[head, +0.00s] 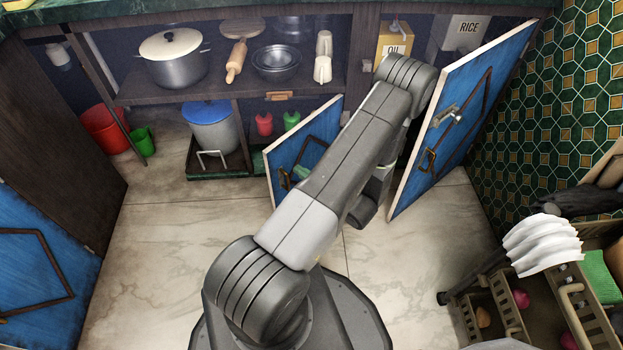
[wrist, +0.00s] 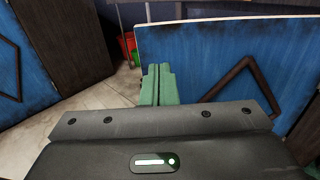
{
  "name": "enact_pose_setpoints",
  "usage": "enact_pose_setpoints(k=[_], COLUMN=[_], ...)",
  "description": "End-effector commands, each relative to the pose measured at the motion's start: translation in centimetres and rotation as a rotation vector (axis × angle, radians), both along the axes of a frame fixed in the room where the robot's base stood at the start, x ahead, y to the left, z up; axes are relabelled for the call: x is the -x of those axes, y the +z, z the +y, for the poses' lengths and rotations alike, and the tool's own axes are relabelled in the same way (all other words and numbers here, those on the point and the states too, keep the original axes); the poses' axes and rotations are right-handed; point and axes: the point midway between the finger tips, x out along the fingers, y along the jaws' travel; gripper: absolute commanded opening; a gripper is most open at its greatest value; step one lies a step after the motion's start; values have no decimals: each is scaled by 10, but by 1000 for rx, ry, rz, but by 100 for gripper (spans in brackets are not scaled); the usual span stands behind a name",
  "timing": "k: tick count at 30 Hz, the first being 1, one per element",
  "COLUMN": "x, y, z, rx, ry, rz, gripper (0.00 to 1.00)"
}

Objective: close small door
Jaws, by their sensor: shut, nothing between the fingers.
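The small blue door (head: 318,130) stands ajar below the shelf in the middle of the cabinet. It has a pale edge and a dark angular handle, and my arm covers part of it in the head view. In the wrist view the small door (wrist: 190,55) fills the upper right, with its handle (wrist: 247,75) right of my fingers. My gripper (wrist: 159,75) is shut and empty. Its green fingers are in front of the door's face, near its left edge. I cannot tell whether they touch. In the head view the fingers (head: 291,176) are partly hidden by my arm.
A larger blue door (head: 465,105) stands open on the right, close to my arm. Another blue door (head: 45,255) is open at the left. A blue-lidded pot (head: 212,130) sits on a low tray. A rack with crates (head: 497,305) stands at the lower right. The left floor is clear.

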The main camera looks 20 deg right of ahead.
Motion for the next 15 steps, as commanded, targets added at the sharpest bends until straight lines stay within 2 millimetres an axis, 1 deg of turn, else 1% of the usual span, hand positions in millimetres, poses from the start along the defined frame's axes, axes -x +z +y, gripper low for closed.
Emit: enact_pose_setpoints(k=[1, 3, 9, 15], x=[-9, -21, -50, -66], y=[-2, -2, -2, -1], z=[6, 13, 28, 36], rx=[1, 1, 3, 2], ry=[6, 6, 4, 2], rz=[0, 0, -1, -1], gripper=[0, 0, 0, 0])
